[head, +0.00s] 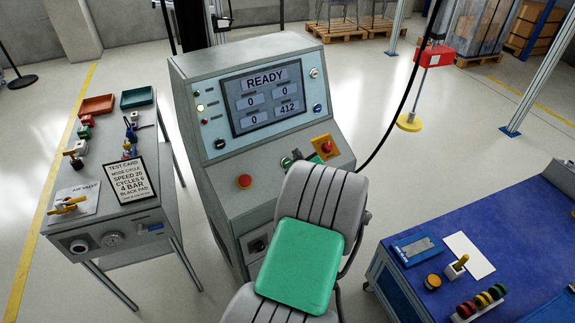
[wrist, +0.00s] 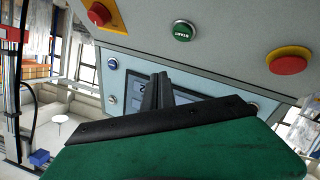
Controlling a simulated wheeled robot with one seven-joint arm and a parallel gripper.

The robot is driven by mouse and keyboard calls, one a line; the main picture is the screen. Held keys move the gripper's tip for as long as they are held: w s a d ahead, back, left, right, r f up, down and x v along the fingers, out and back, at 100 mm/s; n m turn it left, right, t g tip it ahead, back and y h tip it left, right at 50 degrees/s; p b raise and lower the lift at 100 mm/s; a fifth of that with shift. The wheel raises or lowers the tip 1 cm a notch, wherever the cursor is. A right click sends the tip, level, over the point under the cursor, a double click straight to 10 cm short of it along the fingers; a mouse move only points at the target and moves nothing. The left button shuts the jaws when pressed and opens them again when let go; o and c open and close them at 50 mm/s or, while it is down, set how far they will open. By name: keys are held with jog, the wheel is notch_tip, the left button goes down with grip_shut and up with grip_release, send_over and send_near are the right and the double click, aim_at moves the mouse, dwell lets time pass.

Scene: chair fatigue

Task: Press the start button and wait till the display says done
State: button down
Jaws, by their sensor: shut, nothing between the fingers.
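The grey console (head: 200,75) has a tilted display (head: 262,97) that reads READY, with small fields showing 0, 0, 0 and 412. The green start button (head: 286,162) is on its lower panel, partly hidden beside my gripper (head: 297,155). In the wrist view the green button (wrist: 183,30) is plain, its white label hard to read. My gripper (wrist: 160,76) is shut and empty there, its dark fingertips short of the button in the picture. They cover part of the display (wrist: 190,98). I cannot tell the exact gap to the button.
A red mushroom button (head: 244,181) sits left of the green one, and a red knob on yellow (head: 326,146) right. A side table (head: 115,220) with a test card (head: 130,181) stands left. A blue bench (head: 470,240) stands right. A black cable (head: 398,115) hangs beside the console.

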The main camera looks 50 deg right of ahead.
aim_at(288, 158)
jog(key=w+f+b, duration=0.1)
jog(key=f+b, duration=0.1)
jog(key=f, duration=0.1)
jog(key=w+d+f+b, duration=0.1)
jog(key=f, duration=0.1)
jog(key=shift+w, duration=0.35)
jog(key=shift+w+d+f+b, duration=0.1)
jog(key=shift+w+f+b, duration=0.1)
jog(key=shift+w+b, duration=0.25)
jog(key=shift+s, duration=0.1)
jog(key=shift+f, duration=0.1)
dwell(1.1)
jog(key=shift+w+f+b, duration=0.2)
jog(key=shift+f+b, duration=0.1)
jog(key=shift+b, duration=0.55)
jog(key=shift+w+d+f+b, duration=0.1)
jog(key=shift+w+f+b, duration=0.15)
jog(key=shift+b, duration=0.3)
jog(key=shift+s, duration=0.1)
dwell(0.4)
jog(key=shift+s+r, duration=0.4)
jog(key=shift+r, duration=0.25)
jog(key=shift+p, duration=0.3)
